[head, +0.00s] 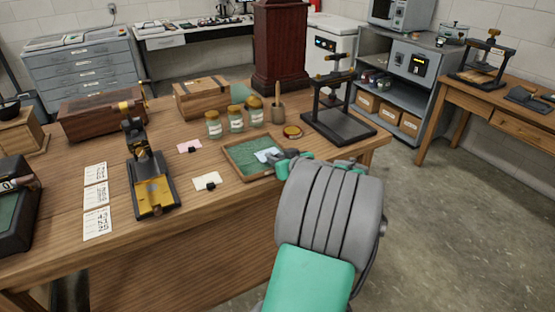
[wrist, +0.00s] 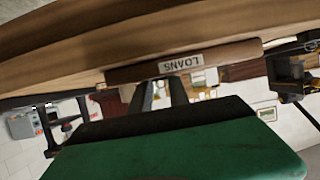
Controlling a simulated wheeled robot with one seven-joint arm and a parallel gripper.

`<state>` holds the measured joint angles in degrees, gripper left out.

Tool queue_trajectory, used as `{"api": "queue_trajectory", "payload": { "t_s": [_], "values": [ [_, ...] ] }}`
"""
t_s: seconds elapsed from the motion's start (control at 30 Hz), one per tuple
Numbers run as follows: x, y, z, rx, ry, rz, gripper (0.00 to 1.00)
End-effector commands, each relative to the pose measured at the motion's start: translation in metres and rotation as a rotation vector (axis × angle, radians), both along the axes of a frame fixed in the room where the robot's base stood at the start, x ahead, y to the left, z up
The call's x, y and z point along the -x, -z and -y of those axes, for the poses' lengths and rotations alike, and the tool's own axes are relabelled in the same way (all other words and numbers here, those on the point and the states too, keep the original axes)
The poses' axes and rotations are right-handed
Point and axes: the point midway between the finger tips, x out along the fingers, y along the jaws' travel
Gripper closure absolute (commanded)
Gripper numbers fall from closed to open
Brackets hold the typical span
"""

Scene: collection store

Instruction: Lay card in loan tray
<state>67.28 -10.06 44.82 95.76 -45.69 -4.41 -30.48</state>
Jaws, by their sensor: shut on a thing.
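The loan tray (head: 236,168) is a shallow wooden tray with a green lining near the table's front edge. Its front, with an upside-down "LOANS" label (wrist: 181,64), shows in the wrist view. A pale blue card (head: 267,155) shows over the tray's right part, at the tip of my gripper (head: 283,156). My gripper is shut on the card. In the wrist view its two dark fingers (wrist: 162,92) point towards the tray front, and the card's hold is not clear there. My wrist hides the tray's right end. I cannot tell whether the card touches the lining.
A pink card (head: 189,146) and a white card (head: 207,181), each with a small black block, lie left of the tray. Glass jars (head: 235,118) and a round tin (head: 292,132) stand behind.

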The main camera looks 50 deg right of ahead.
Motion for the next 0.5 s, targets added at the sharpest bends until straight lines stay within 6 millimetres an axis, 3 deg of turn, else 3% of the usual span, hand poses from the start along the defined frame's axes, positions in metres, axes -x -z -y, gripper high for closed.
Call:
{"api": "queue_trajectory", "payload": {
  "t_s": [0.5],
  "values": [
    [0.001, 0.014, -0.001, -0.003, 0.0, -0.003, 1.0]
  ]
}}
